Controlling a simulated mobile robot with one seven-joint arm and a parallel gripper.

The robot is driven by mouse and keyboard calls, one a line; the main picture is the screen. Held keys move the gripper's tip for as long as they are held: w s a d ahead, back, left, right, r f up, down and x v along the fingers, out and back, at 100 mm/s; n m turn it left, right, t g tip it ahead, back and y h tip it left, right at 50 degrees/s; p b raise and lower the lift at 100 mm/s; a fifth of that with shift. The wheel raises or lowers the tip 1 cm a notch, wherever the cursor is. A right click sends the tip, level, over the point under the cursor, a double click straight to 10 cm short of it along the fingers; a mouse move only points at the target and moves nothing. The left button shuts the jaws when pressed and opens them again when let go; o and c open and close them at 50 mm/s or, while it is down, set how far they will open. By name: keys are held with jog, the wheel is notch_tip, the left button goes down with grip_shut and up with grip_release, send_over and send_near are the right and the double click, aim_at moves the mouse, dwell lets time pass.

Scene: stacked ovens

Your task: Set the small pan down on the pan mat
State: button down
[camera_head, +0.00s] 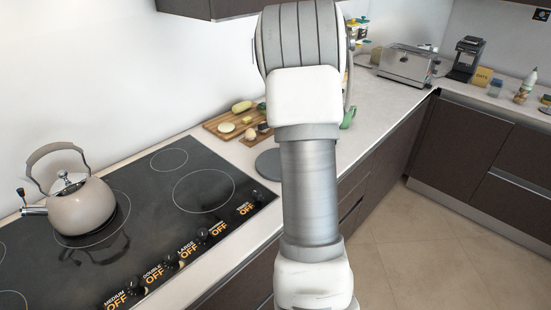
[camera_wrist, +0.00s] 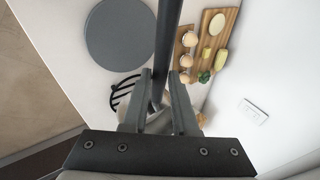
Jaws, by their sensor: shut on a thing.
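The pan mat looks to be the flat round grey disc (camera_head: 268,164) on the counter, right of the cooktop and partly behind my arm. It also shows in the wrist view, at the upper left (camera_wrist: 112,35). My gripper (camera_wrist: 160,88) is shut on a dark straight handle (camera_wrist: 168,35), which looks like the small pan's. The handle runs out of the top of the wrist view, beside the disc's right edge. The pan's body is not visible in either view. In the head view my arm hides the gripper. The handle's height above the counter cannot be told.
A cutting board (camera_head: 214,127) with food lies behind the disc. A kettle (camera_head: 82,205) stands on the black cooktop (camera_head: 165,215). A black slotted object (camera_wrist: 122,92) lies near the disc. A toaster (camera_head: 408,63) stands farther back. The counter around the disc is partly clear.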

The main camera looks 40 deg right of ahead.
jog(key=a+f+b, duration=0.1)
jog(key=a+f, duration=0.9)
jog(key=a, duration=0.1)
jog(key=shift+w+a+f, duration=0.2)
jog(key=shift+a+f, duration=0.1)
jog(key=shift+f, duration=0.1)
jog(key=c, duration=0.7)
grip_release()
jog(key=shift+f, duration=0.1)
